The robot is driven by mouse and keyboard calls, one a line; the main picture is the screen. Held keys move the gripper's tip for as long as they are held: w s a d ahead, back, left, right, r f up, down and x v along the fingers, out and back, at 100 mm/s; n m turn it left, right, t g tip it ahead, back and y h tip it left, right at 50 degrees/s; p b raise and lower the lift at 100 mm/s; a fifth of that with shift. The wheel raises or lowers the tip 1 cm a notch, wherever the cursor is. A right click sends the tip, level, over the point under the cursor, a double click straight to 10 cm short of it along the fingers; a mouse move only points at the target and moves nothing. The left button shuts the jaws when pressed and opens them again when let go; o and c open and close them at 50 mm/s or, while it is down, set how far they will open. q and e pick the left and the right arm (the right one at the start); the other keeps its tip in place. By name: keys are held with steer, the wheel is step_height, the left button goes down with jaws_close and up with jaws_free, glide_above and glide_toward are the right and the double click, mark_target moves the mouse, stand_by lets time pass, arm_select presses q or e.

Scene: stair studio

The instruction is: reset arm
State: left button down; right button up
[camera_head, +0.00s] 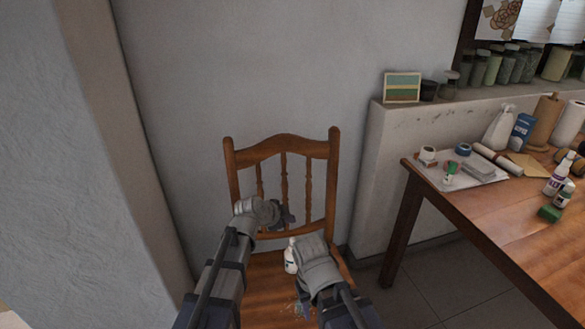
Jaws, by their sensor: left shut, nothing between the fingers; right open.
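My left gripper (288,216) is in front of the lower backrest of a wooden chair (285,139). It is shut and holds nothing. My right gripper (302,309) is lower in the picture, pointing down over the chair seat (262,292). It is open, its fingers small and partly hidden by my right wrist. A white bottle (290,259) stands on the seat, between my two arms in the picture. My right wrist hides part of the bottle. I cannot tell whether the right gripper touches anything.
A wooden table (520,232) on the right holds a tray (436,180) with small items, bottles (557,178) and a blue box (521,130). A ledge (390,116) behind carries jars and a small picture (401,87). A wall (75,150) stands close on the left.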

arm_select(q)
steer(key=s+a+r+n+g+y+p, duration=0.2)
steer(key=s+r+n+p, duration=0.4)
steer(key=s+p, duration=0.5)
steer(key=s+a+r+n+g+y+p, duration=0.3)
steer(key=s+r+p, duration=0.8)
steer(key=s, duration=0.4)
steer(key=n+g+y+p, duration=0.1)
steer(key=n+g, duration=0.1)
steer(key=n, duration=0.1)
steer(key=shift+g+y, duration=0.4)
steer(key=shift+s, duration=0.1)
